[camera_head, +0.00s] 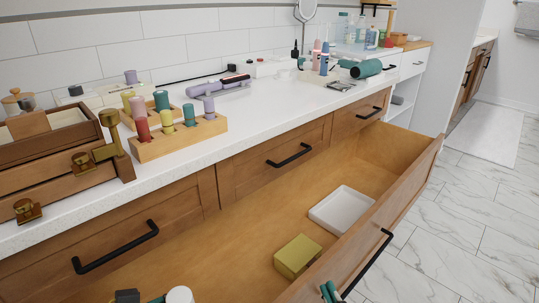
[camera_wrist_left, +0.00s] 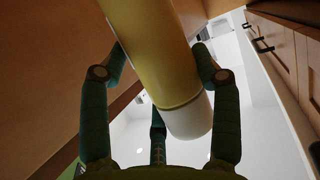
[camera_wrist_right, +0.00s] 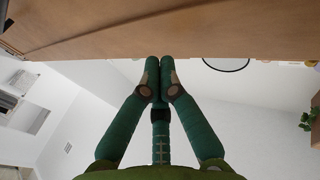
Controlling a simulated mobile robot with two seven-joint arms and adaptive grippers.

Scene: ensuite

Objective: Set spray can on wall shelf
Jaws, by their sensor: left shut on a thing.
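The spray can (camera_wrist_left: 150,45), yellow with a white cap (camera_wrist_left: 190,120), is held in my left gripper (camera_wrist_left: 162,60), whose green fingers press on both sides of it. In the head view only a white round top (camera_head: 180,295), likely its cap, shows at the bottom edge, over the open drawer. My right gripper (camera_head: 328,292) is at the bottom of the head view, by the drawer front; in the right wrist view its fingertips (camera_wrist_right: 160,65) meet with nothing between them. A small wooden ledge (camera_head: 378,4) at the top may be the wall shelf; I cannot tell.
The open drawer (camera_head: 240,235) holds a yellow-green box (camera_head: 298,256) and a white tray (camera_head: 341,209). The white counter (camera_head: 250,120) carries wooden holders with coloured cylinders (camera_head: 180,138), a purple styling tool (camera_head: 218,86), a teal dryer (camera_head: 366,69) and bottles. The marble floor (camera_head: 450,230) at right is clear.

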